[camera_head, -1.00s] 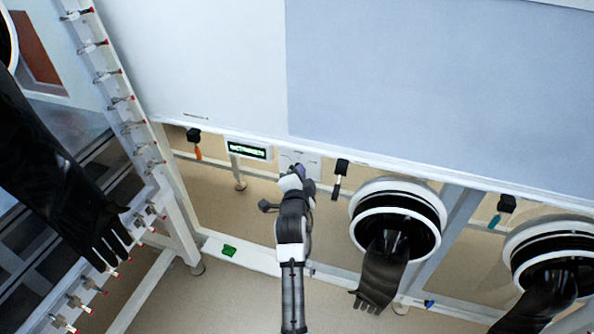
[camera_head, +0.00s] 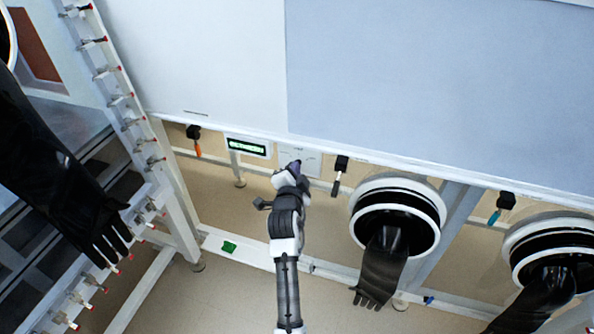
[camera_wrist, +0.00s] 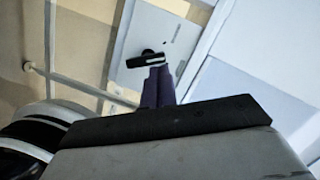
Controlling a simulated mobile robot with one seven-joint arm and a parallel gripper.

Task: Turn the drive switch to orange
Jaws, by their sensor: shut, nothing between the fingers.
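A small light-grey panel (camera_head: 312,160) sits under the front edge of the big pale box, mostly behind my gripper (camera_head: 296,165) in the head view. In the wrist view the panel (camera_wrist: 150,28) carries a black knob with a pale edge (camera_wrist: 146,60), which I take for the drive switch. My gripper's purple fingers (camera_wrist: 159,72) are shut and empty. Their tips appear at the knob's right end; whether they touch it I cannot tell. No orange mark shows on the panel, and the knob is hidden in the head view.
A green display (camera_head: 248,147) is left of the panel. Orange (camera_head: 197,149), black (camera_head: 337,187) and teal (camera_head: 494,219) handles hang along the edge. A round glove port (camera_head: 398,188) with a hanging black glove (camera_head: 381,272) stands to the right.

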